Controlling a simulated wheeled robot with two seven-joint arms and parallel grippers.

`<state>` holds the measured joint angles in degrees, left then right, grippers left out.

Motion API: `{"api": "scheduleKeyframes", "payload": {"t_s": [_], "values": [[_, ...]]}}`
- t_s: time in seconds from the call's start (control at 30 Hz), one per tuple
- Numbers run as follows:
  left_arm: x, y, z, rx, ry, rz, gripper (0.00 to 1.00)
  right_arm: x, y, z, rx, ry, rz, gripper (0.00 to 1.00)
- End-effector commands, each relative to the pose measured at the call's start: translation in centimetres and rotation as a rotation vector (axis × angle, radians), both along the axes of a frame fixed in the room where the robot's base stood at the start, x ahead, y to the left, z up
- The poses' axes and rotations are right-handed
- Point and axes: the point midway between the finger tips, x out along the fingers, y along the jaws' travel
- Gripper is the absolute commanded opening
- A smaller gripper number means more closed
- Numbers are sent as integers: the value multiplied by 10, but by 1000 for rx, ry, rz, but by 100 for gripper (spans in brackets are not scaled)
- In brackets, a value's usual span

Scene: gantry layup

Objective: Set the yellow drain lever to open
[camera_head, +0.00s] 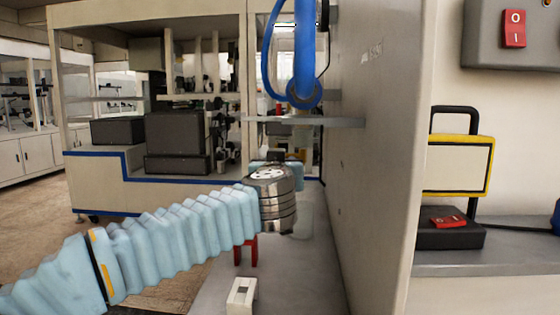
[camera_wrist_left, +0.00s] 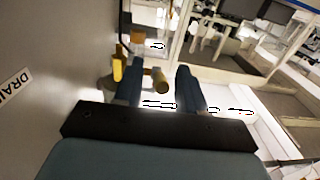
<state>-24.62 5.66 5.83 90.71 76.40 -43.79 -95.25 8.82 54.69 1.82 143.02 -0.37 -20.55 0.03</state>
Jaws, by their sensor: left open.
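The yellow drain lever (camera_wrist_left: 160,80) shows in the left wrist view, with a round yellow end between my two dark fingers. A yellow upright part (camera_wrist_left: 118,62) stands to the left, partly behind the left finger. My left gripper (camera_wrist_left: 160,66) is open, with its fingers on either side of the lever's end. I cannot tell whether either finger touches it. A "DRAIN" label (camera_wrist_left: 15,86) is on the grey panel at left. In the head view my light-blue-sleeved left arm reaches the panel's left side; the lever cannot be made out there. My right gripper is out of view.
In the head view a tall grey panel (camera_head: 375,170) stands right of my left wrist. A blue hose (camera_head: 306,50) hangs above. A red stand (camera_head: 246,250) and a white bracket (camera_head: 241,294) are below. A yellow-framed box (camera_head: 458,165) is beyond the panel.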

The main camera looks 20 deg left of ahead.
Motion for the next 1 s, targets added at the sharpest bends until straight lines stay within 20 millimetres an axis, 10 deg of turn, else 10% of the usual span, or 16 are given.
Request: {"api": "scheduleKeyframes", "payload": {"t_s": [0.5,0.77,1.0], "values": [[24,5,0,0,-1,0,40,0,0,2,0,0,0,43],[24,5,0,0,-1,0,2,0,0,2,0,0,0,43],[25,6,-5,5,-28,2,0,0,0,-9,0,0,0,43]]}}
